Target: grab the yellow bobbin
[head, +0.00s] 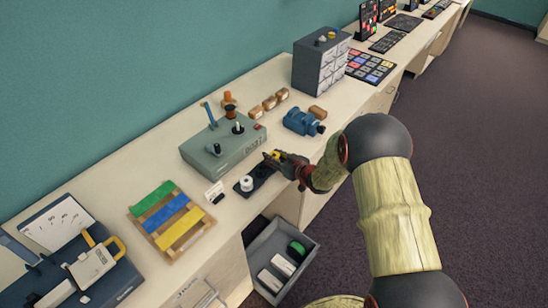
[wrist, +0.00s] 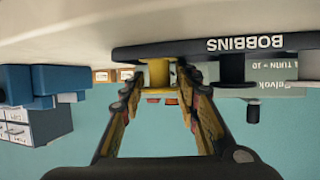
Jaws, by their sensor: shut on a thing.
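The yellow bobbin (head: 276,155) is at the far end of a black strip on the bench, partly hidden by my gripper (head: 277,161). In the wrist view, which is upside down, the yellow bobbin (wrist: 158,74) stands upright against the black strip marked BOBBINS (wrist: 180,49). My gripper (wrist: 158,98) has one finger on each side of the bobbin and is shut on it. I see no clear gap between bobbin and strip. A white bobbin (head: 246,183) stands at the near end of the strip.
A grey-green winding machine (head: 222,150) stands just behind the strip. A blue motor-like device (head: 303,122) is on the bench beyond my gripper. A wooden rack with coloured bars (head: 172,220) lies to the left. An open grey drawer (head: 262,247) is below the bench edge.

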